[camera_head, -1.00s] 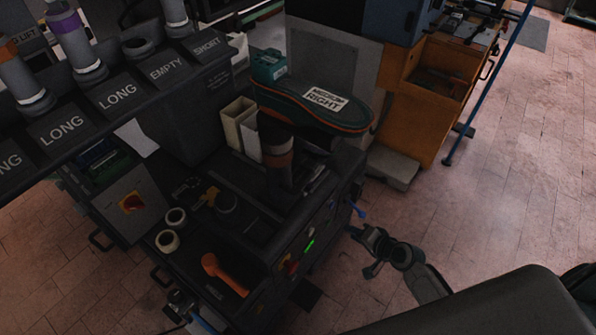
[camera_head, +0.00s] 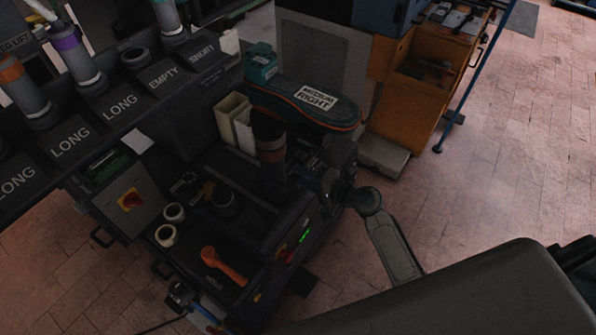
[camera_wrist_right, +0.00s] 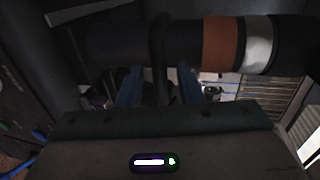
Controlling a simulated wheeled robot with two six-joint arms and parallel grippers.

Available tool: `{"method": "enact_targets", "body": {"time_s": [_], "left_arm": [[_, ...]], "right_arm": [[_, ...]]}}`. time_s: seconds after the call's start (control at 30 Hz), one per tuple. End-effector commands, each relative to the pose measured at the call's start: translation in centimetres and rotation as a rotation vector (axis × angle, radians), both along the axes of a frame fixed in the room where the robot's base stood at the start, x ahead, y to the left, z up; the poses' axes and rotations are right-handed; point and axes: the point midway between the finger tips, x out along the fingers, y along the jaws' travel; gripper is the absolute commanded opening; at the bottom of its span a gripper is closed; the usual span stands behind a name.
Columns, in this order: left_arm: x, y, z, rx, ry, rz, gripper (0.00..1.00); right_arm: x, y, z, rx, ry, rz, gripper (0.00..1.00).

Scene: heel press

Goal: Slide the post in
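A dark post with a brown band (camera_head: 271,152) stands on the press (camera_head: 262,222), near the dark sole marked "MEDIUM RIGHT" (camera_head: 300,98). In the right wrist view the post (camera_wrist_right: 222,44) crosses the top of the picture, with a brown and a silver band. My right gripper (camera_head: 318,184) is at the press's right side, close to the post's lower part. In the right wrist view its blue fingers (camera_wrist_right: 159,86) are apart, with a dark narrow part between them. I cannot tell whether they touch it. My left gripper is not seen.
A rack at the left has labels LONG, EMPTY and SHORT (camera_head: 203,52) and banded posts, including a purple-banded one (camera_head: 72,45). Open floor (camera_head: 500,170) is at the right.

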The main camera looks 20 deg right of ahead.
Motion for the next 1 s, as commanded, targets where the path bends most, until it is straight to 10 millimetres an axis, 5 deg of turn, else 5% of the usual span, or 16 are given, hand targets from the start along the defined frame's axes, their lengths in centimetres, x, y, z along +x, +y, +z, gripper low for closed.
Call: {"method": "enact_targets", "body": {"time_s": [0.47, 0.67, 1.0], "left_arm": [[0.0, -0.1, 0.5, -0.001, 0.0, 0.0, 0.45], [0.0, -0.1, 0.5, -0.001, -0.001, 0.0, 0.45], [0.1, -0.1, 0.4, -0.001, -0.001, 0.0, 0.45]], "right_arm": [[1.5, 1.1, -0.5, -0.001, 0.0, 0.0, 0.33], [1.4, 1.1, -0.4, -0.001, 0.0, 0.0, 0.0], [1.9, 1.5, -0.5, 0.0, 0.0, -0.001, 0.0]]}}
